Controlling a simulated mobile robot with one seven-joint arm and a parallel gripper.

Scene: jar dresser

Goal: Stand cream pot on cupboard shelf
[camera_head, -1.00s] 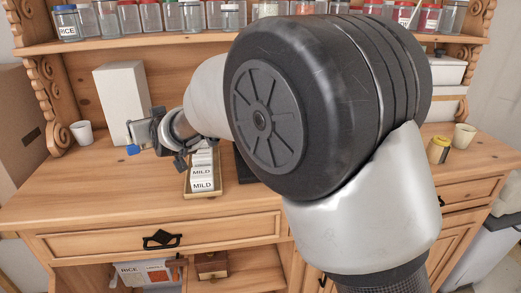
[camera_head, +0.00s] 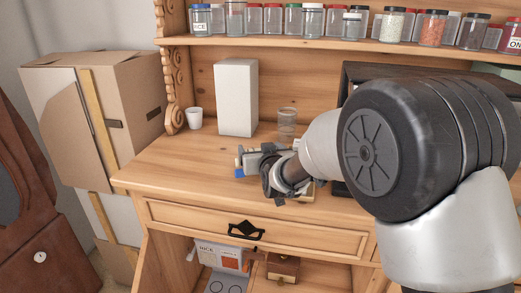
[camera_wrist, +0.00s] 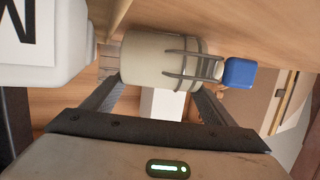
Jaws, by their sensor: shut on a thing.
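A cream, rounded pot (camera_wrist: 148,62) lies sideways in the wrist view, between the two fingers of my gripper (camera_wrist: 158,72). My gripper is shut on it. A small blue block-like part (camera_wrist: 240,73) shows at the pot's right; I cannot tell whether it belongs to the pot. In the head view my gripper (camera_head: 262,165) is above the dresser top (camera_head: 170,165), left of centre, and the pot is mostly hidden by it. The dresser's open lower shelf (camera_head: 318,280) shows below the drawer.
A white box (camera_head: 237,98), a white cup (camera_head: 194,118) and a clear glass (camera_head: 287,122) stand on the dresser top. Jars line the upper shelf (camera_head: 290,39). A rice box (camera_head: 222,256) and a small wooden box (camera_head: 283,267) occupy the lower shelf. Cardboard boxes (camera_head: 140,95) stand left.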

